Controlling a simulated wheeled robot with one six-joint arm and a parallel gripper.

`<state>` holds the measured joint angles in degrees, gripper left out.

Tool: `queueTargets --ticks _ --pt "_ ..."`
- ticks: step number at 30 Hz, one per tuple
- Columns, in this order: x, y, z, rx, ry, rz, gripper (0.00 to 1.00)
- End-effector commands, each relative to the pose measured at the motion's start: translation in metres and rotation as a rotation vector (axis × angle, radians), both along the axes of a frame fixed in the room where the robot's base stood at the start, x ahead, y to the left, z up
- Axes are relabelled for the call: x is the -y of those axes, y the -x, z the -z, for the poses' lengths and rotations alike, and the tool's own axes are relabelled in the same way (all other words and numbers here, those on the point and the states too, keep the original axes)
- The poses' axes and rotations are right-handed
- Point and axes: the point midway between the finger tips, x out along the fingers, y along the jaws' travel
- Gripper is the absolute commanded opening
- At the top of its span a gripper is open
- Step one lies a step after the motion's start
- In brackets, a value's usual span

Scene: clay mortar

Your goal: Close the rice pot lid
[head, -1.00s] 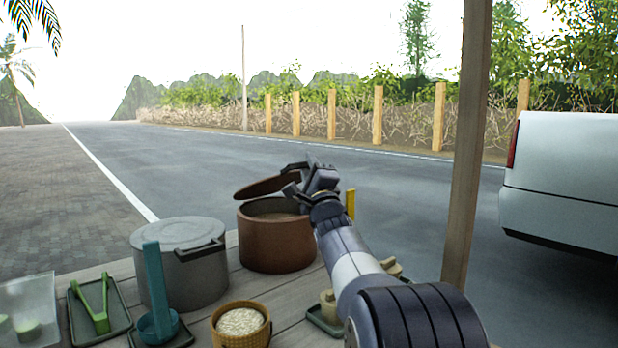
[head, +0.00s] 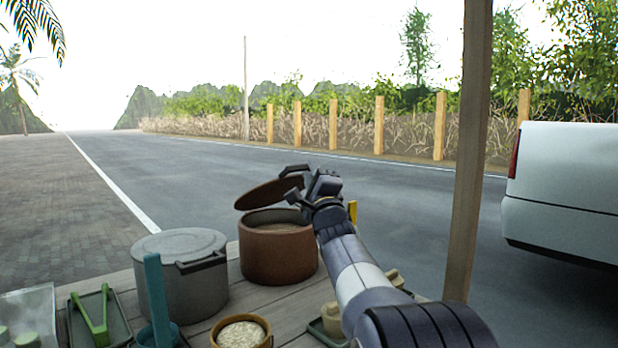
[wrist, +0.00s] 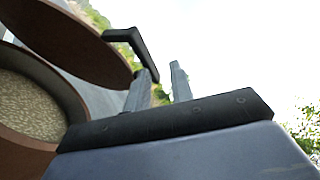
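The brown rice pot (head: 278,258) stands on the wooden counter, with pale grain inside it. The grain (wrist: 28,108) also shows in the wrist view. Its round brown lid (head: 270,193) is tilted over the pot, lower at the left and raised at the right, leaving a gap. A dark bracket-shaped handle (wrist: 130,47) sits at the lid in the wrist view. My gripper (wrist: 160,85) is beside the lid's raised right side. Its two grey fingers stand apart, with the handle's end close to the left finger. I cannot tell whether they touch.
A grey lidded pot (head: 182,278) stands left of the rice pot. In front are a teal ladle (head: 157,300), a bowl of rice (head: 241,334) and green tongs (head: 95,318) on a tray. A wooden post (head: 467,160) rises at the right of the counter.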

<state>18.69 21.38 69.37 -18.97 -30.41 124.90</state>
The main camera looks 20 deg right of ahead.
Motion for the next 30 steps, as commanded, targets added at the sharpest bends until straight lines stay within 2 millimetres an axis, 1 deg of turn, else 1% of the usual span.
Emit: queueTargets --ticks 1,12,30 --pt "-0.002 0.006 -0.002 0.013 0.004 0.000 0.18" --pt "-0.008 0.019 0.024 0.000 0.003 -0.002 0.18" --pt "-0.016 0.045 0.057 -0.004 0.003 -0.001 0.18"
